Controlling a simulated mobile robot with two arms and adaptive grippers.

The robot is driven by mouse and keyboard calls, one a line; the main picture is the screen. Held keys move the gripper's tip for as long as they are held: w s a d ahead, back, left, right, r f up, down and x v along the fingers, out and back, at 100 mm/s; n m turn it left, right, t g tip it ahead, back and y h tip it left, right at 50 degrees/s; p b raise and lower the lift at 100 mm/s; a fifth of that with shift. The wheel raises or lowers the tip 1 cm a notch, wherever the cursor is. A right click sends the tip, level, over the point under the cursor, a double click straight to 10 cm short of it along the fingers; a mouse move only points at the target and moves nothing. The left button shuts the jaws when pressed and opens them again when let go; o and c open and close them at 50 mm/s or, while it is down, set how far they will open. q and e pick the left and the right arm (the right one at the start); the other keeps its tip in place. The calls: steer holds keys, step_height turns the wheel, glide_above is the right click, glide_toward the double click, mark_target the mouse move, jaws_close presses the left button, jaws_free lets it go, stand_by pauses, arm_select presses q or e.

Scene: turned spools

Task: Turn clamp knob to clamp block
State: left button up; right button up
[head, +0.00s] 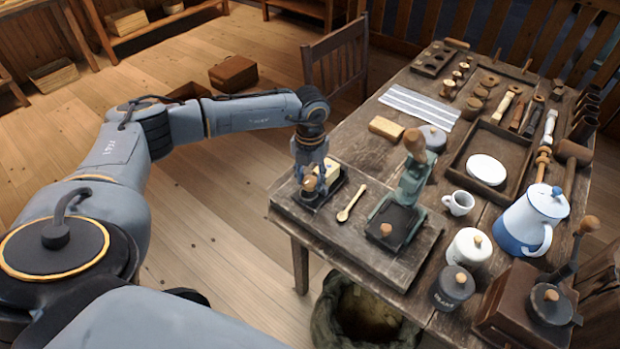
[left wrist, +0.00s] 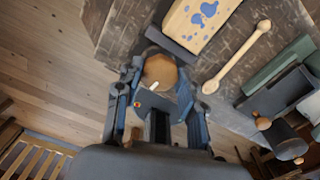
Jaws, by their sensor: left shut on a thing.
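The clamp knob (left wrist: 163,70) is round, brown and wooden, with a pale mark on its face. It also shows in the head view (head: 309,185), partly covered by my fingers. My left gripper (left wrist: 158,80) is shut on the knob, one finger on each side; in the head view it points down at the table's near left corner. The block (left wrist: 200,18) is pale wood with blue patches and lies beside the knob in the dark clamp (left wrist: 170,42). I cannot tell whether the clamp jaw presses the block. My right gripper is not in view.
A turned wooden piece (head: 351,203) lies on the dark board right of the clamp. A green hand press (head: 411,178) stands further right. A mug (head: 458,203), a blue-white pot (head: 531,220) and a tray (head: 455,164) crowd the table. A sack (head: 362,312) stands on the floor.

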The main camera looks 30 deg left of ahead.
arm_select(q)
steer(key=m+b, duration=0.3)
steer(key=m, duration=0.2)
steer(key=shift+f, duration=0.15)
steer(key=m+b, duration=0.3)
steer(key=m, duration=0.2)
steer(key=shift+m, duration=0.4)
steer(key=m+b, duration=0.2)
steer(key=m, duration=0.3)
steer(key=shift+b, duration=0.35)
steer(key=m+b, duration=0.1)
steer(key=m, duration=0.2)
steer(key=m+b, duration=0.1)
steer(key=m, duration=0.1)
steer(key=shift+r+m, duration=0.2)
steer(key=shift+m, duration=0.2)
steer(key=o, duration=1.1)
steer(key=shift+o, duration=0.2)
